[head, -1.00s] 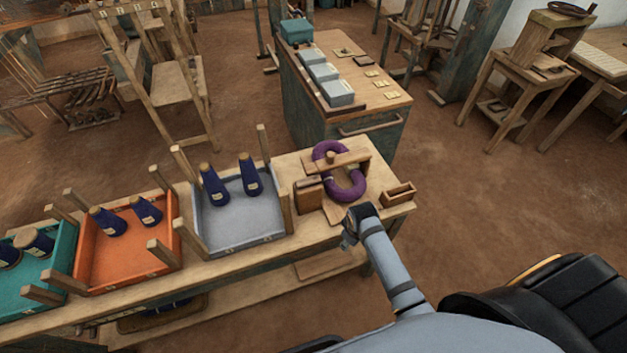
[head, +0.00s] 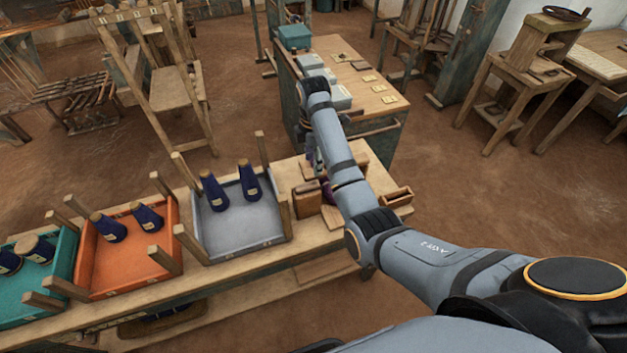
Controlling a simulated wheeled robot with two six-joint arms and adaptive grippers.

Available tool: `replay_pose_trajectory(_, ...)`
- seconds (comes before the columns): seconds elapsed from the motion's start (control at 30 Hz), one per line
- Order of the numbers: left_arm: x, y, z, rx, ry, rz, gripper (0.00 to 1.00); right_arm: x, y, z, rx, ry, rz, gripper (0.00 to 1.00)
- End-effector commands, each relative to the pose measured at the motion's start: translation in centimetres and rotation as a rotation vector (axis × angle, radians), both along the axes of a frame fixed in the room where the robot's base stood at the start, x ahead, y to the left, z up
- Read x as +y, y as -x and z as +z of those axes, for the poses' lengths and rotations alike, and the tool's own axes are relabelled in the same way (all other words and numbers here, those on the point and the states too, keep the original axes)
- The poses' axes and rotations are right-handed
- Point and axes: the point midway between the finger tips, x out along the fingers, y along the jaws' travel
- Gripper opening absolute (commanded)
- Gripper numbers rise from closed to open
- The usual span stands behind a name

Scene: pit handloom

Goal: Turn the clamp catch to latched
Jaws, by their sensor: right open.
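A purple ring-shaped hank (head: 327,193) lies at the right end of the long wooden bench. Only a small piece of it shows, as my right arm covers most of it. The wooden clamp bar over the hank is almost fully hidden behind the arm, and I cannot make out its catch or how it is turned. My right gripper (head: 317,172) points down at the hank and clamp, open; whether it touches them I cannot tell. My left gripper is out of view.
A brown wooden block (head: 306,199) stands just left of the hank, and a small open wooden box (head: 397,198) sits to the right. Grey (head: 232,230), orange (head: 110,262) and teal (head: 45,297) trays with blue cones line the bench leftward. A cabinet (head: 385,140) stands behind.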

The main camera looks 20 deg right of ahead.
Motion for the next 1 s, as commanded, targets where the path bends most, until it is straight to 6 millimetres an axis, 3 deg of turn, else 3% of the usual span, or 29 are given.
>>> replay_pose_trajectory(0.3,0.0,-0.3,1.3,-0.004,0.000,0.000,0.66,0.0,0.2,-6.5,0.004,0.000,-0.002,0.51)
replay_pose_trajectory(0.43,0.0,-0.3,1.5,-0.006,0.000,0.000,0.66,0.0,0.1,-8.3,0.001,0.001,-0.003,0.51)
replay_pose_trajectory(0.8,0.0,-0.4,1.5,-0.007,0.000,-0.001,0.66,0.0,0.0,-9.4,-0.001,0.000,-0.003,0.51)
replay_pose_trajectory(1.0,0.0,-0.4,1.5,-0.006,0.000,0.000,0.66,0.0,0.0,-9.3,-0.001,0.000,-0.003,0.25)
